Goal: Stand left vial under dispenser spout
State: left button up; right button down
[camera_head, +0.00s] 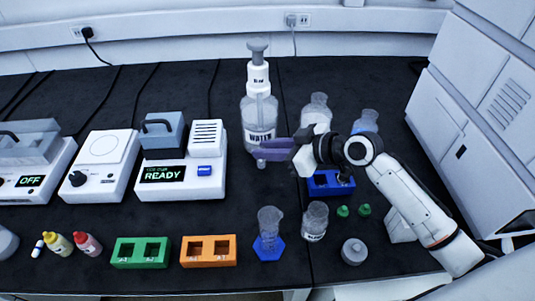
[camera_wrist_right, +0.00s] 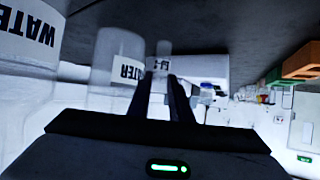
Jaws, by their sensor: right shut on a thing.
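The dispenser (camera_head: 258,112) is a clear bottle labelled WATER with a white pump top, at the back centre. My right gripper (camera_head: 264,149) reaches in from the right with its fingers just in front of the bottle. It is shut on a small clear vial (camera_head: 261,163), whose lower end shows below the fingers. In the right wrist view the vial's pale label (camera_wrist_right: 158,64) shows at the fingertips (camera_wrist_right: 170,82). The vial looks upright, close to the bottle's front. I cannot tell whether its base touches the table or whether it is exactly under the spout. My left gripper is out of view.
A blue two-slot rack (camera_head: 318,188) stands below my right wrist, with two green caps (camera_head: 353,211) nearby. Clear bottles (camera_head: 316,108) stand behind my gripper. A device reading READY (camera_head: 178,180) is to the left. A cylinder (camera_head: 269,222) and a jar (camera_head: 315,220) stand in front.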

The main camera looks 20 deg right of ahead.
jog(key=shift+f, duration=0.9)
jog(key=shift+f, duration=0.2)
jog(key=c, duration=1.6)
grip_release()
jog(key=shift+r, duration=0.1)
jog(key=shift+r, duration=0.15)
jog(key=shift+v, duration=5.95)
